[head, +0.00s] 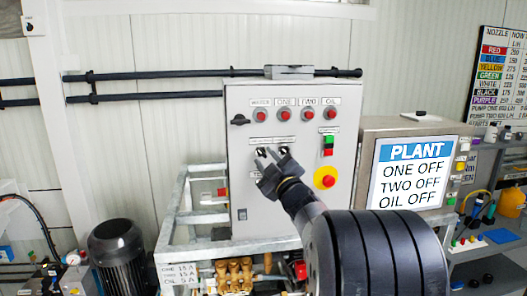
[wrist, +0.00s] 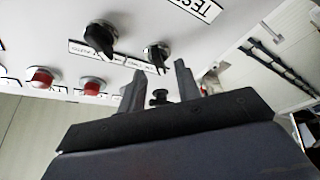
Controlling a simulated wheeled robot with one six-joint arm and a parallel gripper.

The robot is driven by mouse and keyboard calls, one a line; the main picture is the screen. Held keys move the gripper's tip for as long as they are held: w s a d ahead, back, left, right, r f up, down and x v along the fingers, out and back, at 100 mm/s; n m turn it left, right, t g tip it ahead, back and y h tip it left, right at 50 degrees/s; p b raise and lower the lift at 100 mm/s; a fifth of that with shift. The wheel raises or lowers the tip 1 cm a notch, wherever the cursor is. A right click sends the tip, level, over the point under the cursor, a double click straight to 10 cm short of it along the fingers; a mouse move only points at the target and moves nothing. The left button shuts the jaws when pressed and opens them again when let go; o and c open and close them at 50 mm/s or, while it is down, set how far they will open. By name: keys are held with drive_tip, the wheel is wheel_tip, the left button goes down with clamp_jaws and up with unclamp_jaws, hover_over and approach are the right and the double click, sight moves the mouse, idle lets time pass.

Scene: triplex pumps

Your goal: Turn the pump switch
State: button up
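The grey control box (head: 243,190) stands in the middle of the head view. Two black rotary switches sit side by side on its front; the left one (head: 261,151) is partly behind my gripper (head: 265,158), and the right one (head: 284,149) is just beside it. In the wrist view, one black switch (wrist: 156,54) lies just beyond and between the tips of my open gripper (wrist: 158,72). Another, larger-looking switch (wrist: 101,38) is to its left. I cannot tell whether a finger touches a switch.
Red lamps (head: 283,114) line the box top. A green-and-red button block (head: 328,145) and a red knob on yellow (head: 326,178) sit at the right. A plant screen (head: 412,173) reads ONE OFF, TWO OFF, OIL OFF. A metal frame (head: 175,215) surrounds the pump below.

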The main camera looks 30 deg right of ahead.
sight(262, 153)
drive_tip(key=shift+x, duration=1.05)
clamp_jaws()
